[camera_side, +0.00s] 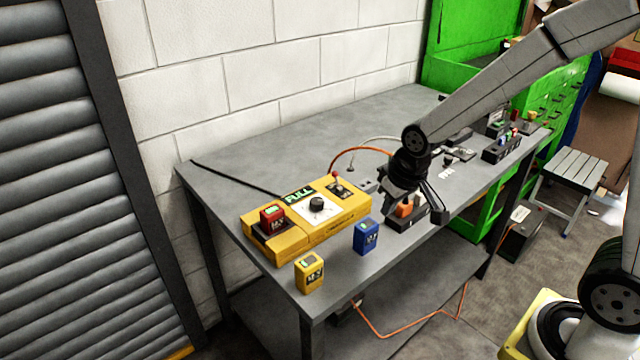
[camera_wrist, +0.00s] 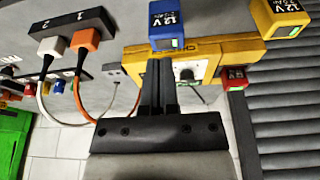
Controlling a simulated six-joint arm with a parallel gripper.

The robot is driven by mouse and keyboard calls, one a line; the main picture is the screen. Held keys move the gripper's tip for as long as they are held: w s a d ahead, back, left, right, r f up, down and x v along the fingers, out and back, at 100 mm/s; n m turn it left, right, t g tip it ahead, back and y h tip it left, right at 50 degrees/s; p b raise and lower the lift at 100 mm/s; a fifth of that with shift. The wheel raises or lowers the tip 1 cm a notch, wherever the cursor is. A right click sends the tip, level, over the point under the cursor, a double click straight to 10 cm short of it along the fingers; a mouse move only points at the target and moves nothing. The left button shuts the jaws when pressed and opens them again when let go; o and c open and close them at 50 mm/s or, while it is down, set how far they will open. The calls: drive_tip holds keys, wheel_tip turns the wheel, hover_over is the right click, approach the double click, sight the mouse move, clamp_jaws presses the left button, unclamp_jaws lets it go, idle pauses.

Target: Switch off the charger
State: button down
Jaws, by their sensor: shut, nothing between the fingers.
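My gripper (camera_wrist: 158,72) is shut and empty, above the bench to the right of the charger in the side view. In the wrist view its fingers cover part of the charger (camera_wrist: 210,47), and I cannot make out the lever. The power strip (camera_wrist: 100,17) carries an orange plug (camera_wrist: 86,36) and a white plug (camera_wrist: 54,46).
A blue battery (camera_side: 366,236) and a yellow battery (camera_side: 309,272) stand along the bench's front edge. Small items and a dark rack (camera_side: 501,149) lie at the bench's far right. The bench surface behind the charger is mostly clear. A stool (camera_side: 575,169) stands beyond.

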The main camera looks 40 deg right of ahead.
wheel_tip(320, 180, up, 3)
drive_tip(key=m+t+h, duration=0.1)
drive_tip(key=m+t, duration=0.1)
hover_over(337, 181)
drive_tip(key=w, duration=0.2)
drive_tip(key=shift+w+r, duration=0.15)
drive_tip(key=shift+r, duration=0.05)
drive_tip(key=shift+f, duration=0.1)
drive_tip(key=shift+x, duration=5)
drive_tip(key=shift+s+a+r, duration=0.1)
drive_tip(key=shift+s+r, duration=0.05)
drive_tip(key=shift+s, duration=0.55)
drive_tip(key=shift+s+a+r, duration=0.1)
drive_tip(key=shift+s+r, duration=0.1)
drive_tip(key=shift+s, duration=0.45)
drive_tip(key=shift+s+a+r, duration=0.1)
drive_tip(key=shift+s+r, duration=0.05)
drive_tip(key=shift+s, duration=0.55)
